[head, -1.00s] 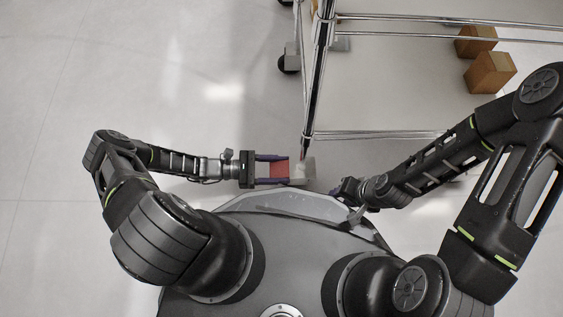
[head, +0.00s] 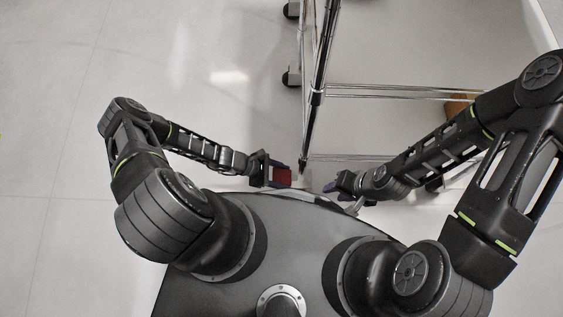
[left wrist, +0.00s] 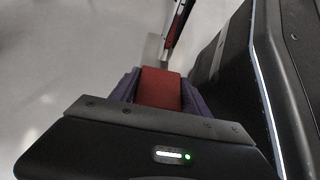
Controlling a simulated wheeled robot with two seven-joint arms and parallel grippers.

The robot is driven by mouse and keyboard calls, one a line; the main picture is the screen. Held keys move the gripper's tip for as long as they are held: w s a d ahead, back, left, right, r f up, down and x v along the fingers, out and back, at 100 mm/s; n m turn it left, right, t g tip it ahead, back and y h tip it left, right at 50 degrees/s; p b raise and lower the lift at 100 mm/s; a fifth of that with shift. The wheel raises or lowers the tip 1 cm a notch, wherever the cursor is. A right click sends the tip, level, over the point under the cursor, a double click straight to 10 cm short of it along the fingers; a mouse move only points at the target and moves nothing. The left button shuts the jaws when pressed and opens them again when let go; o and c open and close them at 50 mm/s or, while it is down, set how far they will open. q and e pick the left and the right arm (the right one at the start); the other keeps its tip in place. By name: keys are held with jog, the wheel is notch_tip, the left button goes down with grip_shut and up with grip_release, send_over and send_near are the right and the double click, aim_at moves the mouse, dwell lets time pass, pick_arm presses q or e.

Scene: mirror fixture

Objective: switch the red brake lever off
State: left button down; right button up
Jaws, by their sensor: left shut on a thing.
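The red brake lever (head: 283,176) is at the foot of the metal rack's near corner post, just in front of my base. My left gripper (head: 280,174) is shut on the red lever, with a finger on each side of it. In the left wrist view the red lever (left wrist: 159,88) lies between the two dark purple fingers, and a grey piece and the post show beyond it. My right gripper (head: 333,187) hangs to the right of the lever, apart from it; its jaw opening is too small to tell.
The metal wire rack (head: 318,95) on casters (head: 291,78) stands ahead and to the right. A brown box (head: 459,108) sits on it, partly hidden by my right arm. The pale floor (head: 130,60) to the left is clear.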

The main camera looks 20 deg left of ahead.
pick_arm(q)
jog(key=shift+r+y, duration=0.15)
jog(key=shift+y, duration=0.15)
jog(key=c, duration=0.5)
grip_release()
jog(key=p+v, duration=0.2)
jog(key=v, duration=0.5)
jog(key=shift+a+r, duration=0.25)
